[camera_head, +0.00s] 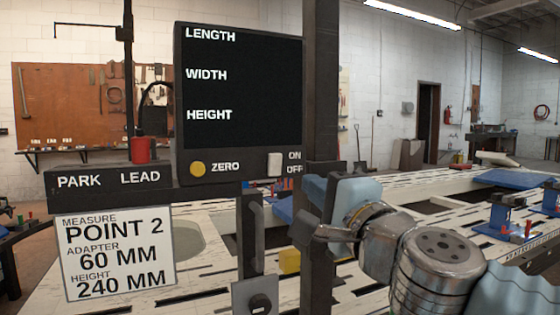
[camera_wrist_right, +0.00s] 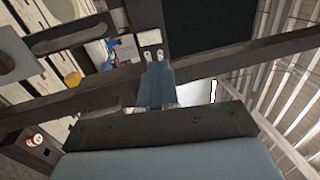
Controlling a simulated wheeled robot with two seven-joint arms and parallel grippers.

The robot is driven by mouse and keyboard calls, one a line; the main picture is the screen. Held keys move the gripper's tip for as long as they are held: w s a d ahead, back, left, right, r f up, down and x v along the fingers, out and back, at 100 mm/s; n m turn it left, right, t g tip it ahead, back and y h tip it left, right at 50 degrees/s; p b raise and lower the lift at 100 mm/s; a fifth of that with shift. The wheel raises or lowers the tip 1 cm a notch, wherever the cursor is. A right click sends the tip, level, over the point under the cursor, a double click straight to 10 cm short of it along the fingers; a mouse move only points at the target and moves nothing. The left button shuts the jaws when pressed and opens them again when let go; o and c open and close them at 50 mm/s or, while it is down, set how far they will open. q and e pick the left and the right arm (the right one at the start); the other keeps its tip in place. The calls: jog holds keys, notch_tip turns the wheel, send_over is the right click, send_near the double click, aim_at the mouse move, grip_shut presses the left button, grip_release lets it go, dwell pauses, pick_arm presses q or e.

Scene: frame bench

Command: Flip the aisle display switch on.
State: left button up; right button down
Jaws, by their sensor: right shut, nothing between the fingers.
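The display unit (camera_head: 240,85) has a dark screen with LENGTH, WIDTH and HEIGHT on it and no figures. Its small white switch (camera_head: 274,163) sits at the lower right of the front, beside the ON and OFF labels; I cannot tell which way it is tipped. The switch also shows in the right wrist view (camera_wrist_right: 150,38). My right gripper (camera_head: 312,187) is shut and empty, just right of and below the switch in the head view. In the wrist view its blue fingertips (camera_wrist_right: 155,57) point at the switch; contact cannot be told. My left gripper is not in view.
A yellow ZERO button (camera_head: 198,169) is on the same front. A dark post (camera_head: 321,80) stands right of the display. A PARK LEAD bar (camera_head: 110,180) with a red plug (camera_head: 141,149) and a white MEASURE card (camera_head: 118,253) are at left. A slotted bench lies behind.

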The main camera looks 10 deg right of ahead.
aim_at(274, 155)
jog(key=x, duration=1.3)
jog(key=shift+w+a, duration=0.15)
jog(key=shift+w, duration=0.2)
jog(key=shift+w+r+p, duration=0.4)
jog(key=shift+r+p, duration=0.05)
jog(key=shift+p, duration=0.25)
jog(key=shift+a+f+b, duration=0.1)
jog(key=shift+f+b, duration=0.15)
jog(key=shift+b, duration=0.05)
jog(key=shift+s, duration=0.15)
